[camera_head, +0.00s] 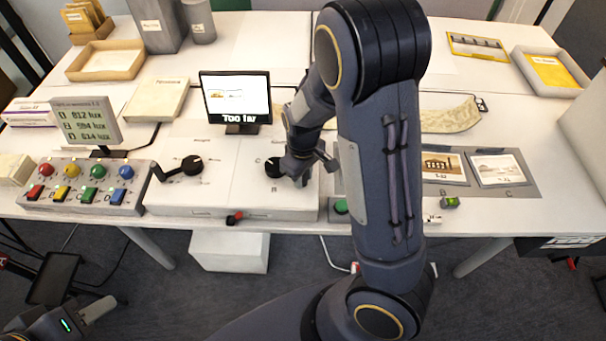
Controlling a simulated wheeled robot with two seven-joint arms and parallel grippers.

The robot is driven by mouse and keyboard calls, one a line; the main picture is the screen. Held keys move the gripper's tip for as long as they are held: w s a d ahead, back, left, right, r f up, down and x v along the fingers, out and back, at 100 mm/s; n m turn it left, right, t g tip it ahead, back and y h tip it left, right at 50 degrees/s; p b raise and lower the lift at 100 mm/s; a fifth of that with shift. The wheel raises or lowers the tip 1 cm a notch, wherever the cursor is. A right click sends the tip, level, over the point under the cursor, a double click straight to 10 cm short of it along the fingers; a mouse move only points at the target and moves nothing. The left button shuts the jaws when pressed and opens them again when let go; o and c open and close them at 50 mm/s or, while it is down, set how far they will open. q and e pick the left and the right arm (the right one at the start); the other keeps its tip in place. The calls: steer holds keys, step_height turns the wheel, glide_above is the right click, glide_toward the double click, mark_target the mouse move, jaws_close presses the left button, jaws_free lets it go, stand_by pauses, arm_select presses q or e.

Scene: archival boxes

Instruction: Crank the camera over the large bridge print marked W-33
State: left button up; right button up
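A white control box (235,205) holds a black crank (180,168) on its left half and a round black knob (274,168) with letters around it on its right half. My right gripper (306,166) is down at the knob, its fingers beside or around it; its closure is unclear. The screen (236,98) behind reads "Too far" and shows a small yellow-edged picture. Two prints (444,167) (497,169) lie on a grey mat, the right one by letter C; their marks are too small to read surely. My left gripper (85,316) is low at the bottom left, partly cut off.
A lux display (85,122) stands behind a panel of coloured buttons and switches (85,187). A yellow-bordered print (478,46) lies at the back right near a tray (550,72). Another tray (105,60) is back left. My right arm hides the table's middle.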

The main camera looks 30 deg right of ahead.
jaws_close()
